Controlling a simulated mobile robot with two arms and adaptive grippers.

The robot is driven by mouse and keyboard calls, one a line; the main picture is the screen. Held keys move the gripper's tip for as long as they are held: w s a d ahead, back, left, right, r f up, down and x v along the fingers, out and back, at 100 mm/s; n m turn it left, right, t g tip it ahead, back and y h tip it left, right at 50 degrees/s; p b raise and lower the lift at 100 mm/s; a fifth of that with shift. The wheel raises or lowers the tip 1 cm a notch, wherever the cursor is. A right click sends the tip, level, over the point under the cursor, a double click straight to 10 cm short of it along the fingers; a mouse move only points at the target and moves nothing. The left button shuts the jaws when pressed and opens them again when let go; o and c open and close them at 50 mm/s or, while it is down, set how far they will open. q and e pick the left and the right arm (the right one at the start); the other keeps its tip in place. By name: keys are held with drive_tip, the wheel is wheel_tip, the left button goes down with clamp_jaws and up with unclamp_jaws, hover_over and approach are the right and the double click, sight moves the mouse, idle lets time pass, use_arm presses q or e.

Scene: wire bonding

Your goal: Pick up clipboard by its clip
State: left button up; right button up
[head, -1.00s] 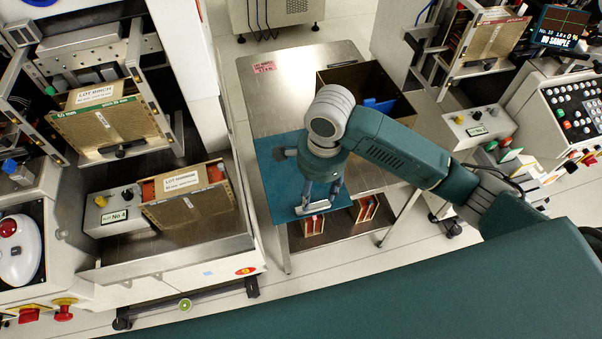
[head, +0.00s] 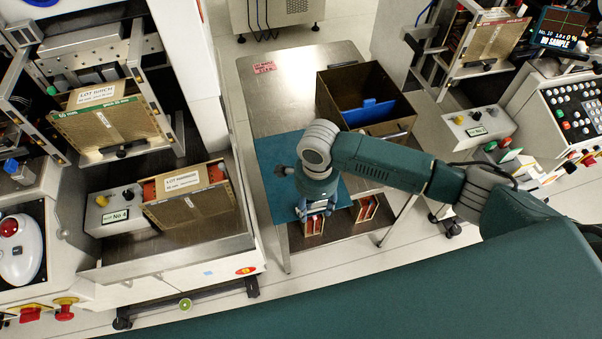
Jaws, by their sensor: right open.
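My right gripper (head: 315,210) is open and points down over the front edge of a flat teal sheet (head: 270,160) on the steel table. Its wrist covers what lies directly beneath. I cannot make out the clipboard or its clip for certain; the gripper and wrist hide part of the sheet. I cannot tell whether the fingers touch anything. My left gripper is not in view.
A brown open box (head: 345,90) with a blue piece (head: 368,112) inside stands at the table's back right. Small racks (head: 366,208) sit on the lower shelf. Machines flank both sides.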

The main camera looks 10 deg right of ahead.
drive_tip(key=shift+f, duration=0.25)
clamp_jaws()
drive_tip(key=shift+r, duration=0.1)
